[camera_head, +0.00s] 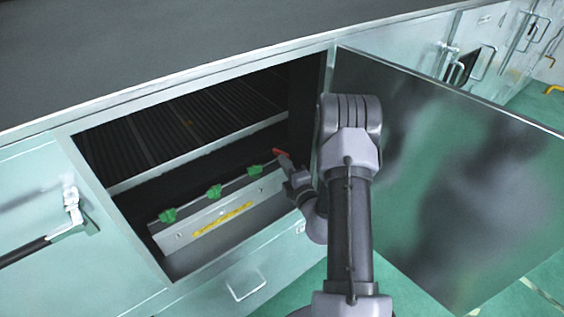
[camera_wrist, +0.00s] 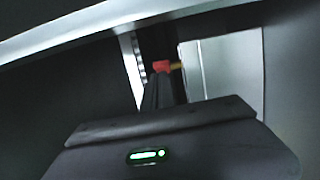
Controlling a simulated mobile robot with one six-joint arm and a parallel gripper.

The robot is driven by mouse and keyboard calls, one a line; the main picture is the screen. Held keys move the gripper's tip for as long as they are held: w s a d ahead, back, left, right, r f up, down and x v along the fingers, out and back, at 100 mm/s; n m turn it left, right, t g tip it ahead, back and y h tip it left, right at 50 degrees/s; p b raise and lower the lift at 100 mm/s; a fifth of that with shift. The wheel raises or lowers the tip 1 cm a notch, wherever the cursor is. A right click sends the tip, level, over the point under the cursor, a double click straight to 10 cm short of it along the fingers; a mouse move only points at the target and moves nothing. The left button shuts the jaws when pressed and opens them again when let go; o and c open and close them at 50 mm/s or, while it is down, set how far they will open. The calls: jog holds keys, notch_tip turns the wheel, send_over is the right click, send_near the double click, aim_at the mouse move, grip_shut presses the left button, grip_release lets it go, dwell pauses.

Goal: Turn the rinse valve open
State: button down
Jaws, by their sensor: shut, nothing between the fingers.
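A small red handle (camera_head: 279,152), which looks like the rinse valve, is at the right end of a row of green handles inside the open cabinet. In the wrist view the red handle (camera_wrist: 161,67) shows just beyond my fingertips, with a yellowish stem to its right. My gripper (camera_head: 285,161) reaches into the cabinet from the right, close to the red handle. In the wrist view my gripper (camera_wrist: 163,80) has its dark fingers together, with nothing held. I cannot tell whether the fingertips touch the handle, and the valve body is mostly hidden.
Green handles (camera_head: 214,191) line a metal panel with a yellow label (camera_head: 222,219). A slatted shelf (camera_head: 190,120) spans the cabinet above them. The open door (camera_head: 450,170) stands right of my arm. The cabinet's left edge (camera_head: 115,215) bounds the opening.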

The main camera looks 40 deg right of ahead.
jog(key=shift+s+d+r, duration=0.1)
jog(key=shift+d, duration=0.05)
jog(key=shift+s+d+p, duration=0.1)
jog(key=shift+d+p, duration=0.35)
jog(key=shift+p, duration=0.35)
jog(key=shift+d, duration=0.3)
jog(key=shift+s, duration=0.1)
